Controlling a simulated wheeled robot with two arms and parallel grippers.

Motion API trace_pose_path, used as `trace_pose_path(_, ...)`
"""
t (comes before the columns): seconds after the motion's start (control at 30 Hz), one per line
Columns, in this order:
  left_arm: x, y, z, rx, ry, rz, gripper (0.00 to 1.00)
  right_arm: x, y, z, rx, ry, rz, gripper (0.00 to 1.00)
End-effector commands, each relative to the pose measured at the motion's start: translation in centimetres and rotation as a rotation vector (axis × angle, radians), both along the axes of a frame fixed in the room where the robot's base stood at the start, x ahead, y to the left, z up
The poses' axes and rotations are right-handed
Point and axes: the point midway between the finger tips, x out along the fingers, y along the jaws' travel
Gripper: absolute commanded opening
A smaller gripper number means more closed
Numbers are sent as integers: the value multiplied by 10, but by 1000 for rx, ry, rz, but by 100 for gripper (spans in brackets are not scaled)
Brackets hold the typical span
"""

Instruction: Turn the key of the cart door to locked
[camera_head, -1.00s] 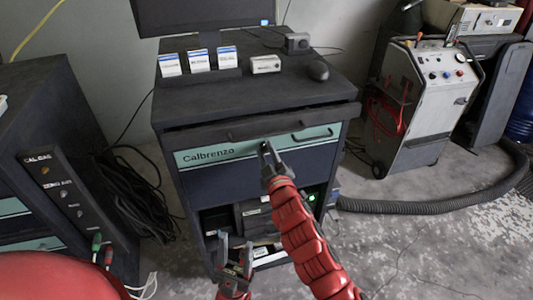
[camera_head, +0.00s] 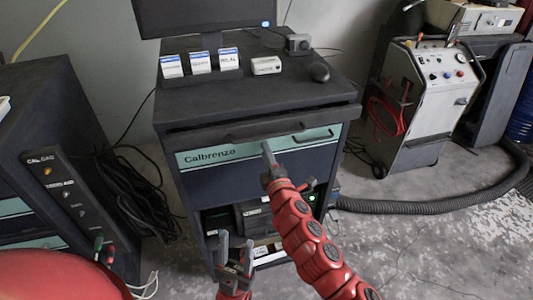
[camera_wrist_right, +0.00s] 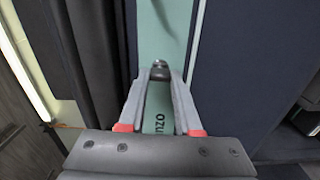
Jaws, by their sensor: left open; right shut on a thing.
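The cart (camera_head: 255,185) is dark, with a teal strip reading "Calbrenzo" (camera_head: 210,157) across its front. My right gripper (camera_head: 266,148) is at the strip, right of the lettering. In the right wrist view its fingertips (camera_wrist_right: 160,74) close on the small dark metal key (camera_wrist_right: 160,66) at the strip. The fingers hide most of the key, so its angle cannot be told. My left gripper (camera_head: 236,249) is open and empty, low in front of the cart's open lower shelves.
The cart top holds a monitor (camera_head: 205,15), several small boxes, a white device (camera_head: 266,65) and a mouse (camera_head: 319,72). A dark handle (camera_head: 312,136) sits right of my right gripper. A dark cabinet (camera_head: 60,120) stands left; a grey wheeled machine (camera_head: 418,105) stands right, with a hose on the floor.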

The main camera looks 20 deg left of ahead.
Motion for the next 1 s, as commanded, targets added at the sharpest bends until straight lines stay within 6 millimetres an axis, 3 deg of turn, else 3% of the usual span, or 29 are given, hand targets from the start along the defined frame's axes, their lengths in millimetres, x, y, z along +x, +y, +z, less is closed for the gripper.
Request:
trace_pose_path(0.67,0,0,1,0,0,0,50,0,0,0,-53,-36,0,0)
trace_pose_path(0.7,0,0,1,0,0,0,50,0,0,0,-53,-36,-1,36)
trace_pose_path(0.87,0,0,1,0,0,0,50,0,0,0,-52,-35,0,62)
trace_pose_path(1.0,0,0,1,0,0,0,50,0,0,0,-52,-35,-1,62)
